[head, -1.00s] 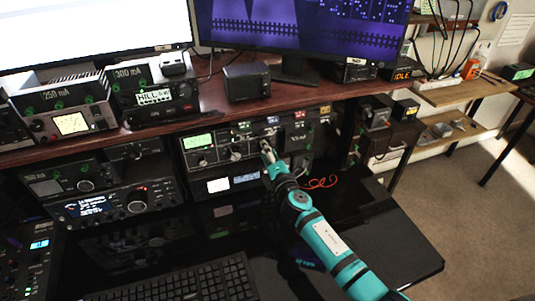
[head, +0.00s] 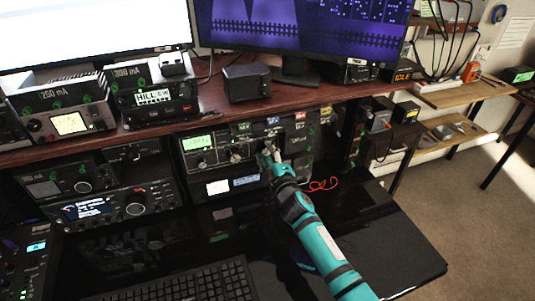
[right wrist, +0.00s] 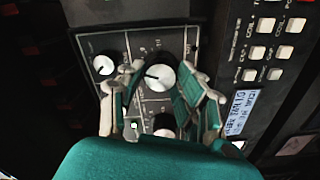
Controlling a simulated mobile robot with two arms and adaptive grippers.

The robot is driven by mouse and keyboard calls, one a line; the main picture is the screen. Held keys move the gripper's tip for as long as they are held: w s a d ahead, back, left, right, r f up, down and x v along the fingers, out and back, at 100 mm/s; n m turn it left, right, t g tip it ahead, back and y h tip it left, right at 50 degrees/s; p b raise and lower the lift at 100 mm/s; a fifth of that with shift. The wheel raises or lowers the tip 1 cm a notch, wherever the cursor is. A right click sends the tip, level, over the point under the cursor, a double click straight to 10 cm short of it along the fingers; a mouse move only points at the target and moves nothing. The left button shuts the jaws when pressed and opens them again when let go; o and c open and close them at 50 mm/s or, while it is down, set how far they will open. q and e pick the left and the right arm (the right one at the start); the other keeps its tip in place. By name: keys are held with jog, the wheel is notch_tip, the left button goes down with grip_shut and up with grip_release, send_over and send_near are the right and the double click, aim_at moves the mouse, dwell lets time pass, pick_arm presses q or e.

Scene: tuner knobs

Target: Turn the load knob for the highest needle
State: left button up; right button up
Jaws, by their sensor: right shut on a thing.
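The tuner is a dark panel (head: 222,166) under the shelf, with pale knobs and a lit green meter (head: 198,142). The meter's needle is too small to read. My right gripper (head: 267,156) is at the right part of this panel and hides what it holds there. In the right wrist view, my right gripper (right wrist: 163,80) has one finger on each side of a round white knob (right wrist: 160,76) with a dark pointer line, and is shut on it. I cannot read this knob's label. My left gripper is not in view.
A smaller white knob (right wrist: 104,65) sits beside the held one, and another (right wrist: 164,131) is partly hidden by my gripper. A radio (head: 100,208) stands left of the tuner. A keyboard (head: 190,284) lies on the black desk in front.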

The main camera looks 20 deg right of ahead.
dwell(0.4)
jog(key=o, duration=1.1)
jog(key=shift+o, duration=0.2)
jog(key=s, duration=1.2)
jog(key=shift+d, duration=0.2)
